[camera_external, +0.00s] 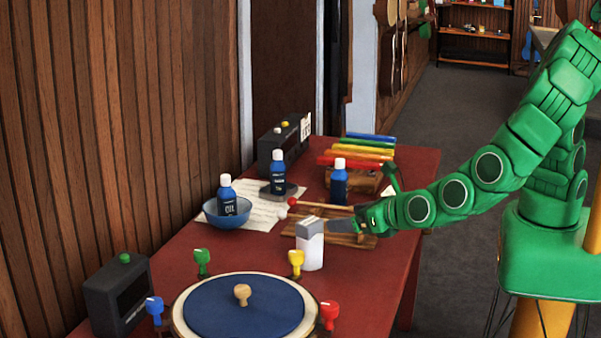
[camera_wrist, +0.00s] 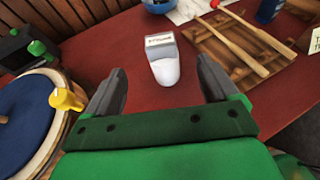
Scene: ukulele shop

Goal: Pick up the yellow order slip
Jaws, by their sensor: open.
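No clearly yellow slip shows in either view. A pale cream card with dark print (camera_wrist: 315,42), cut off by the right edge of the wrist view, may be the order slip; I cannot tell its full shape. My gripper (camera_external: 343,226) is over the front part of the red table, beside a white container with a grey top (camera_external: 310,246). In the wrist view my gripper (camera_wrist: 160,68) is open and empty. The white container (camera_wrist: 166,72) stands ahead between the spread fingers, apart from them. The card lies well to the right of the fingers.
The red table (camera_external: 180,262) holds a round blue-topped drum (camera_external: 220,308) with coloured pegs, a blue bowl (camera_external: 212,219), blue bottles (camera_external: 278,172), mallets on a wooden board (camera_wrist: 215,62), coloured bars (camera_external: 358,152) and dark boxes. Bare table shows right of the drum.

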